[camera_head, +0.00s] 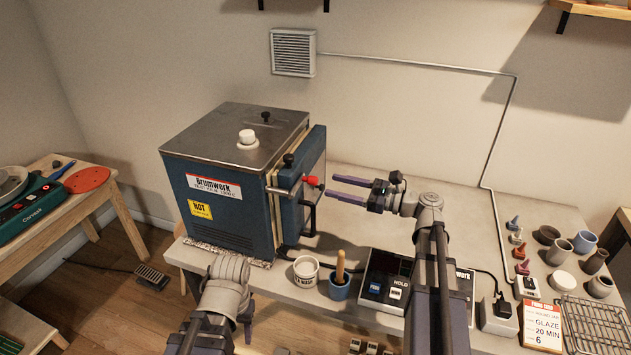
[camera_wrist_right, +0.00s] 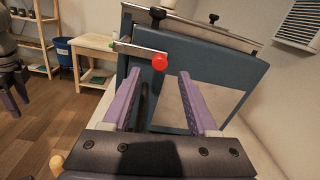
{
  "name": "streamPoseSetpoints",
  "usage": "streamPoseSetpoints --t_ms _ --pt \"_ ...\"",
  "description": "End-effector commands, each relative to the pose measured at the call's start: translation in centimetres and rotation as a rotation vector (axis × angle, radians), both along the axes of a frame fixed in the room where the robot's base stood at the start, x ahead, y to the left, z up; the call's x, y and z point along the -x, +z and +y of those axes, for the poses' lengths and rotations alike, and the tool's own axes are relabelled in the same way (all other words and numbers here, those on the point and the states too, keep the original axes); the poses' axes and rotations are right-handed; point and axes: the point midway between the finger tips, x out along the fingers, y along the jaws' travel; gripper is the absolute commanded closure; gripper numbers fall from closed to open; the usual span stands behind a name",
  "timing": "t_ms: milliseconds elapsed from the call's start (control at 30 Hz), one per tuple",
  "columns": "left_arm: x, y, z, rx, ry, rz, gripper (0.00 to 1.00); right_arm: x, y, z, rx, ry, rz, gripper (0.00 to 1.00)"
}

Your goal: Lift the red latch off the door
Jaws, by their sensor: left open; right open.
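The red latch is a metal bar with a red knob (camera_head: 312,180) across the front edge of the blue kiln door (camera_head: 316,150). In the right wrist view the red knob (camera_wrist_right: 159,61) appears just beyond and between my fingertips. My right gripper (camera_head: 332,189) is open and empty, its purple fingers pointing left at the knob with a small gap. Part of my left gripper (camera_wrist_right: 15,96) shows at the left edge of the right wrist view, apart from the latch.
The kiln (camera_head: 221,190) has a white knob on its lid and a dark handle (camera_head: 309,217) on its door. A white cup (camera_head: 305,272), a blue pot (camera_head: 340,288) and a control box (camera_head: 385,275) stand along the front edge. The table behind my right gripper is clear.

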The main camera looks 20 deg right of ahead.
Motion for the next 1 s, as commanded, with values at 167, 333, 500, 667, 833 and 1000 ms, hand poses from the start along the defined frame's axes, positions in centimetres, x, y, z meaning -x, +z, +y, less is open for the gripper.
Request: streamPoseSetpoints --t_ms 167,333,500,667,833,1000 --pt "0.0 0.0 0.0 0.000 0.000 0.000 0.50 -1.8 0.0 2.4 0.001 0.004 0.000 0.41" --pt "0.0 0.0 0.0 0.000 0.000 0.000 0.50 -3.1 0.0 4.2 0.002 0.003 -0.001 0.41" --pt "0.0 0.0 0.0 0.000 0.000 0.000 0.50 -3.8 0.0 5.1 0.002 0.002 -0.001 0.41" --pt "0.0 0.0 0.0 0.000 0.000 0.000 0.50 -3.9 0.0 5.3 0.003 0.000 0.000 0.41" --pt "0.0 0.0 0.0 0.000 0.000 0.000 0.50 -3.9 0.0 5.3 0.003 0.001 0.000 0.42" --pt "0.0 0.0 0.0 0.000 0.000 0.000 0.50 -3.9 0.0 5.3 0.003 0.001 0.000 0.61"
